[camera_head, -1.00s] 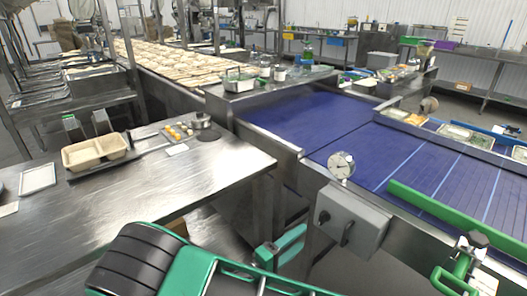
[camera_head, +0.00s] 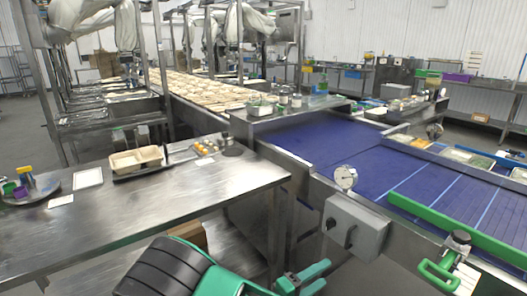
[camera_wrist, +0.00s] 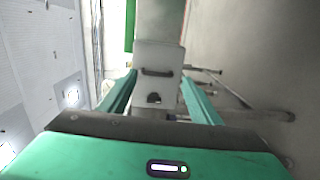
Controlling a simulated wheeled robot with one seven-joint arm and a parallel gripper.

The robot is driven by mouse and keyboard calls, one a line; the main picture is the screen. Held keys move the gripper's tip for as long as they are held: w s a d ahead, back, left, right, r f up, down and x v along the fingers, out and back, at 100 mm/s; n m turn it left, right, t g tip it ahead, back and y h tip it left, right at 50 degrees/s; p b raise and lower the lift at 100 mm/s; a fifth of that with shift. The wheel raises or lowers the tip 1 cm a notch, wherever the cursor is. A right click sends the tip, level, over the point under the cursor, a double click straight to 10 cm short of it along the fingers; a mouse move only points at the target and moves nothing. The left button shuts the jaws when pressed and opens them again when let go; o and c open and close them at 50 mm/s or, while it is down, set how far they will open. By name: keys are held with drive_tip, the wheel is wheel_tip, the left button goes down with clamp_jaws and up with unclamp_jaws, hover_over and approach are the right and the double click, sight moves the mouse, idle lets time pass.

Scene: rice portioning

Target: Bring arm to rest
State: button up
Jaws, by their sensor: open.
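My gripper (camera_head: 318,277) is at the lower middle of the head view, over the floor gap between the steel table (camera_head: 110,222) and the conveyor. Its green fingers are apart with nothing between them. In the wrist view, the two green fingers of my gripper (camera_wrist: 155,88) also stand wide apart and empty. A grey control box with a handle (camera_wrist: 158,60) shows beyond them. My green and black arm fills the bottom of the head view, folded low in front of the table.
The steel table holds a beige two-compartment tray (camera_head: 135,160), a white card (camera_head: 88,178) and a round plate with small cups (camera_head: 30,188). The blue conveyor (camera_head: 340,140) runs at the right, with a grey control box (camera_head: 357,226) and a dial gauge (camera_head: 345,177) at its near edge.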

drive_tip(key=d+r+m+g+y, duration=0.5)
drive_tip(key=d+r+g+y, duration=0.1)
drive_tip(key=d+g+y, duration=0.3)
drive_tip(key=s+d+r+m+t+y, duration=0.1)
drive_tip(key=s+d+r+t+y, duration=0.2)
drive_tip(key=r, duration=0.5)
drive_tip(key=s+d+r+t+y, duration=0.1)
drive_tip(key=s+r+y, duration=0.2)
drive_tip(key=s+r, duration=0.35)
drive_tip(key=s+d+m+g, duration=0.4)
drive_tip(key=s+d+m, duration=0.2)
drive_tip(key=s+d, duration=0.5)
drive_tip(key=s, duration=0.3)
drive_tip(key=shift+s+d+f+m+g, duration=0.2)
drive_tip(key=shift+d+f+m+g, duration=0.1)
drive_tip(key=shift+m+g, duration=0.1)
